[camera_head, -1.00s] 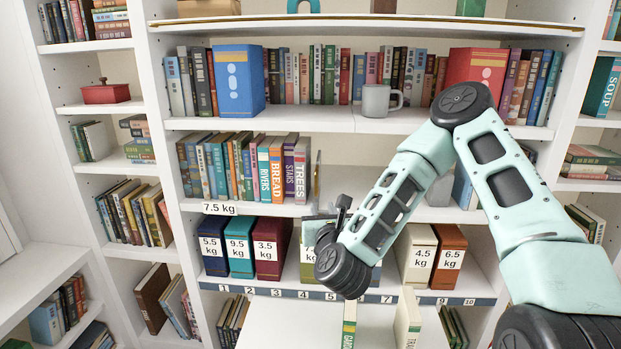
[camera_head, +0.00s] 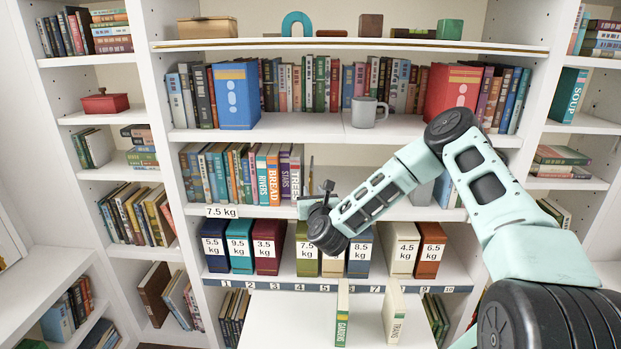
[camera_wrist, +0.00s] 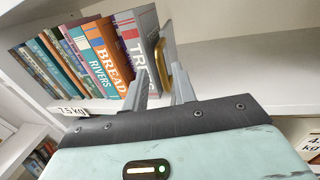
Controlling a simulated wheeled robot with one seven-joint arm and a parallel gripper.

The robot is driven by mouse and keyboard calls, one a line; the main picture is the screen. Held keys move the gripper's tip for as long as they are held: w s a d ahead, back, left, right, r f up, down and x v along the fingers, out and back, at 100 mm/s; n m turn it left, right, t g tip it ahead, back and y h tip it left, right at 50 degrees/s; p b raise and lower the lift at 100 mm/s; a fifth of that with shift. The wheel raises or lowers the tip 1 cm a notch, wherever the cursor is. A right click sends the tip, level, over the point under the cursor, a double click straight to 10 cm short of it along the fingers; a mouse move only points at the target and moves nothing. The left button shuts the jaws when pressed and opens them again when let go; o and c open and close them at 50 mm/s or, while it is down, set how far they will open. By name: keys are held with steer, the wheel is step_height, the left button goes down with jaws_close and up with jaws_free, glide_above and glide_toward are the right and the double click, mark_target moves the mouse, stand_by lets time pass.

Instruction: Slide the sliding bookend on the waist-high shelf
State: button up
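The bookend (camera_head: 309,175) is a thin upright plate with a brass-coloured edge at the right end of the book row on the waist-high shelf (camera_head: 345,208). In the wrist view the bookend (camera_wrist: 169,46) stands beside the grey TREES book (camera_wrist: 141,42). My gripper (camera_head: 322,192) is at the shelf front by the bookend. In the wrist view my gripper (camera_wrist: 160,88) has its two grey fingers apart, with nothing seen held. The left finger overlaps the TREES book in the picture and the right one overlaps the brass edge. I cannot tell whether either touches.
A 7.5 kg label (camera_head: 222,211) sits on the shelf's front edge. The shelf is bare just right of the bookend. Weight-marked boxes (camera_head: 402,248) stand on the shelf below. A grey mug (camera_head: 365,112) and more books are above.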

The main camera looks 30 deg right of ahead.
mark_target(311, 185)
steer(key=p+x, duration=0.1)
steer(key=x, duration=0.4)
steer(key=shift+w+d+p, duration=0.15)
steer(key=shift+w+p, duration=0.2)
steer(key=shift+c, duration=0.4)
jaws_close()
